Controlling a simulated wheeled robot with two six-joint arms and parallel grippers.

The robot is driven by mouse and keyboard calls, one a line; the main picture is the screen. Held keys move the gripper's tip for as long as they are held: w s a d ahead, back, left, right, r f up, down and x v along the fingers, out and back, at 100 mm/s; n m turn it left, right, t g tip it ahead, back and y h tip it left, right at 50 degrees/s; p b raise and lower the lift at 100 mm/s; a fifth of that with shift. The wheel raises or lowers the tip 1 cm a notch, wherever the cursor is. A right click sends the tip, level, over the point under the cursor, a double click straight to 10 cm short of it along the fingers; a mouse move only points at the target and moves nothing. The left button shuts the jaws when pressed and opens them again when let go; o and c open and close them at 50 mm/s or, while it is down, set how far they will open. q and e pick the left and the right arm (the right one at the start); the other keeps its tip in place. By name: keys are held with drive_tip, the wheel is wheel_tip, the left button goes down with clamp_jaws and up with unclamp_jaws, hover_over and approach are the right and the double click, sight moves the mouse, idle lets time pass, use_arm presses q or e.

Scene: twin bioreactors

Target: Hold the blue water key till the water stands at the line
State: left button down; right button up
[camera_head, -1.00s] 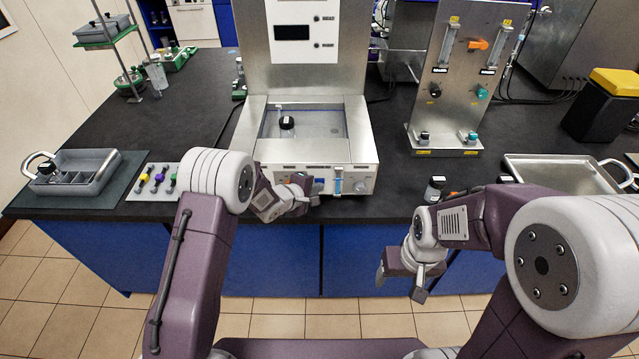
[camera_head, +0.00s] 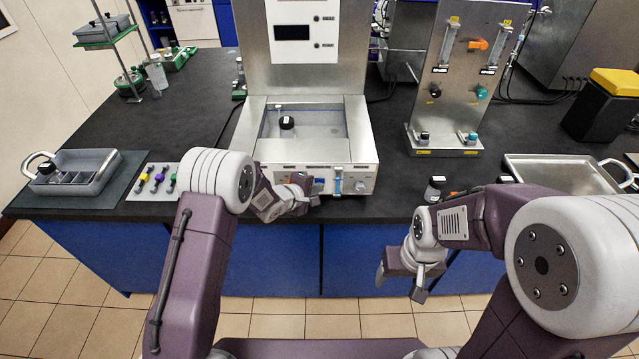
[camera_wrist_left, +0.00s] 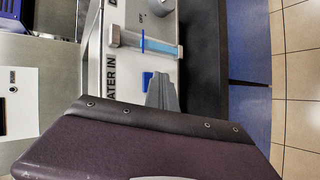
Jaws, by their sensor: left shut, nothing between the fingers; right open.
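The blue water key (camera_head: 319,181) is on the front panel of the steel bath unit, by the "WATER IN" lettering; in the left wrist view it shows as a small blue patch (camera_wrist_left: 148,80). My left gripper (camera_head: 314,194) is shut and empty, its tips (camera_wrist_left: 161,82) right at the key and partly covering it. I cannot tell whether they press it in. The clear level tube (camera_head: 338,181) beside the key holds blue water (camera_wrist_left: 158,46). My right gripper (camera_head: 398,284) is open and empty in front of the bench.
A knob (camera_head: 361,186) sits right of the tube. A small dark-capped bottle (camera_head: 434,188) stands near the bench edge. A valve panel (camera_head: 455,100) and a steel tray (camera_head: 560,160) are at the right.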

use_arm(q)
drive_tip(key=shift+s, duration=0.8)
drive_tip(key=shift+s, duration=2.5)
